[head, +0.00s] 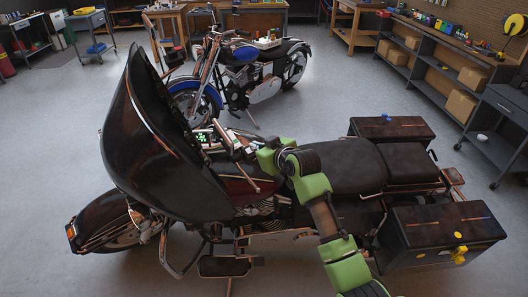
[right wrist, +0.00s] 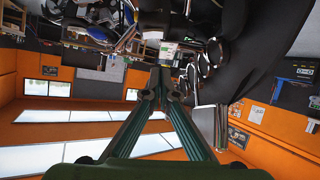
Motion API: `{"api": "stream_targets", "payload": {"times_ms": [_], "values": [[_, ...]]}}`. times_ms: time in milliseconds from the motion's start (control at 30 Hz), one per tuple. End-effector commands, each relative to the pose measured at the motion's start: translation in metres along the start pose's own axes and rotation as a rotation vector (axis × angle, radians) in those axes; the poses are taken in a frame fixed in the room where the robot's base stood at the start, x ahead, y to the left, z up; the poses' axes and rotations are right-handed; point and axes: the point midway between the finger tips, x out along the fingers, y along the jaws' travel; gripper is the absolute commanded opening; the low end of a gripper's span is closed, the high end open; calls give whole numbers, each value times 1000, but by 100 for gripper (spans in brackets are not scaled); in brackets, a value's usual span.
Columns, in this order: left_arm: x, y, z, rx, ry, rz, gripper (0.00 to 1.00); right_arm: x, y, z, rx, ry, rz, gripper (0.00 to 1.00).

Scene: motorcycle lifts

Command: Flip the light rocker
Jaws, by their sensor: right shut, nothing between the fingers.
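A dark touring motorcycle (head: 330,165) with a large front fairing (head: 150,140) stands across the head view. A small panel with green marks (head: 201,138) sits behind the fairing, near the handlebar. I cannot make out the light rocker itself. My green right arm reaches up from the lower right over the seat. My right gripper (head: 228,142) is at the handlebar area, close to the panel. In the right wrist view its fingers (right wrist: 160,72) meet with nothing between them, just below a small pale panel with green on it (right wrist: 166,47). Contact cannot be told. My left gripper is not in view.
A blue motorcycle (head: 240,65) stands behind. Side cases (head: 440,228) flank the dark motorcycle's rear. Shelves with boxes (head: 460,103) line the right wall, and carts (head: 92,35) stand at the far left. The grey floor (head: 60,130) is clear at the left.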

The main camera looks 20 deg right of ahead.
Motion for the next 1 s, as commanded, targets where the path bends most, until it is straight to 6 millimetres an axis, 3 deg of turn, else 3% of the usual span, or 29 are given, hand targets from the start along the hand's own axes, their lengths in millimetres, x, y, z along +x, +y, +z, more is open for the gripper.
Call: {"api": "stream_targets", "payload": {"times_ms": [200,400,867,1000], "values": [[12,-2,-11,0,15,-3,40,-34,-2,2,-3,2,2,0],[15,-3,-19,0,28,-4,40,-54,-4,0,-2,2,2,0],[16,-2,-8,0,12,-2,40,-60,-4,0,-1,2,1,0],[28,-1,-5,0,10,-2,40,-59,-6,13,-8,27,4,0]]}}
